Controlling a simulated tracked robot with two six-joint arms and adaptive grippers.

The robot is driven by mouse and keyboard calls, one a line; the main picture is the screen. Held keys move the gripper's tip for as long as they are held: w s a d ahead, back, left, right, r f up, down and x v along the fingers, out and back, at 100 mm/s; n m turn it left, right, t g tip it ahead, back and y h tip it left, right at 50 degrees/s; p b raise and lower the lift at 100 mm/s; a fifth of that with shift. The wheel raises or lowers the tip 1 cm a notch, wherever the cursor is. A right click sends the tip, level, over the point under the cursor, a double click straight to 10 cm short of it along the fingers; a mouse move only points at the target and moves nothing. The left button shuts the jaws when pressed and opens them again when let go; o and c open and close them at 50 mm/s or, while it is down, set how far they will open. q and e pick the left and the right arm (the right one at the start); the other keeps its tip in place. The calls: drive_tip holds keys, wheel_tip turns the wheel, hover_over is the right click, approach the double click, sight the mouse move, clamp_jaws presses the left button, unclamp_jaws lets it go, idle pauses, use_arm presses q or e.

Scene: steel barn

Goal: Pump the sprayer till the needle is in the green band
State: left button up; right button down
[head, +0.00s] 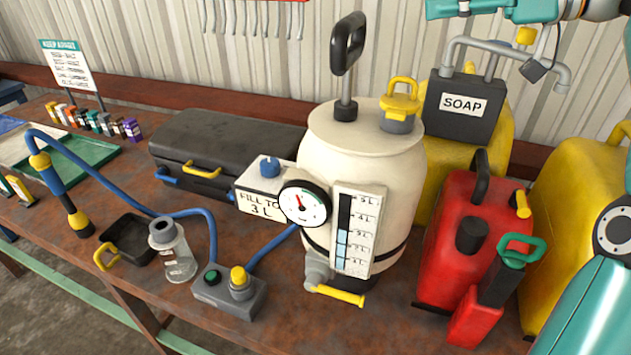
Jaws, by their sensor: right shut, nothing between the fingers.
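The sprayer (375,150) is a cream tank standing on the bench. Its black pump handle (348,42) stands upright above the lid on a short grey rod. The round white gauge (304,204) is on its front left; its small needle points up and to the left, and green shows at the right of the dial. I cannot read exactly where the needle sits against the band. My right gripper (435,8) is shut and empty at the top edge, right of the handle and apart from it, partly cut off. My left gripper is not in view.
Right of the tank stand a yellow soap drum (437,184) with a grey spout (510,50) and a red can (450,240). Left are a black case (225,140), a blue hose (110,185), a clear bottle (180,255) and a grey button box (232,292).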

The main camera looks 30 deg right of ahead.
wheel_tip(320, 180, up, 6)
drive_tip(key=a+p, duration=0.1)
drive_tip(key=p, duration=0.4)
drive_tip(key=shift+r, duration=0.2)
drive_tip(key=shift+w, duration=0.1)
drive_tip(key=shift+a+f, duration=0.1)
drive_tip(key=b, duration=0.1)
hover_over(350, 40)
drive_tip(key=w+d, duration=0.3)
drive_tip(key=d, duration=0.1)
wheel_tip(350, 40, down, 4)
drive_tip(key=shift+f+b, duration=0.4)
drive_tip(key=shift+f, duration=0.8)
